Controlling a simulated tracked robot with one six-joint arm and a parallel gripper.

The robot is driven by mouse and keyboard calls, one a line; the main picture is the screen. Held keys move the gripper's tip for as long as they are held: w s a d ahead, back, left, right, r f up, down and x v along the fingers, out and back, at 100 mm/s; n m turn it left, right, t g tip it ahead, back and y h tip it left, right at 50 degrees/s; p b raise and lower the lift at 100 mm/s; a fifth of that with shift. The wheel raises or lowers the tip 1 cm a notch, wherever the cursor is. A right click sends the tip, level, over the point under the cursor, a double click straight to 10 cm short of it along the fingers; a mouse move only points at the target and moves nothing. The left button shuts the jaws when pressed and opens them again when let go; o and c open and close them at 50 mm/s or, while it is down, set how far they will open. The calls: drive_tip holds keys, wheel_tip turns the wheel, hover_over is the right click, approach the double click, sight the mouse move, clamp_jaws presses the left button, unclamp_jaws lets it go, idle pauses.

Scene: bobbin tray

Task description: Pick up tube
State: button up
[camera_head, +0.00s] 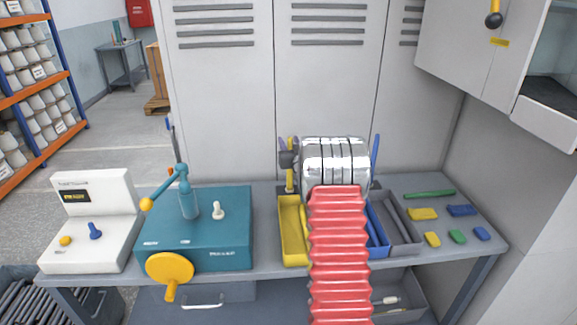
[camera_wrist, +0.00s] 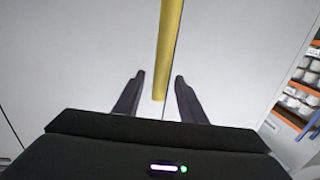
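A slim yellow tube (camera_head: 290,181) stands nearly upright at the back of the bench, by the yellow bin. In the wrist view the yellow tube (camera_wrist: 168,45) runs down from the top edge, and its near end lies between my two fingers. My gripper (camera_wrist: 159,76) is open, with a gap showing on both sides of the tube; contact is not visible. In the head view my dark gripper (camera_head: 287,159) is at the tube's upper part, partly hidden by my arm.
A yellow bin (camera_head: 292,232), a blue bin (camera_head: 378,236) and a grey bin (camera_head: 402,236) stand on the bench. A teal machine (camera_head: 222,245) with a raised lever is left. Small coloured blocks (camera_head: 422,214) and a green rod (camera_head: 430,194) lie right. Lockers (camera_head: 325,100) stand close behind.

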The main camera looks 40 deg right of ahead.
drive_tip(key=shift+c, duration=0.5)
clamp_jaws()
idle(0.4)
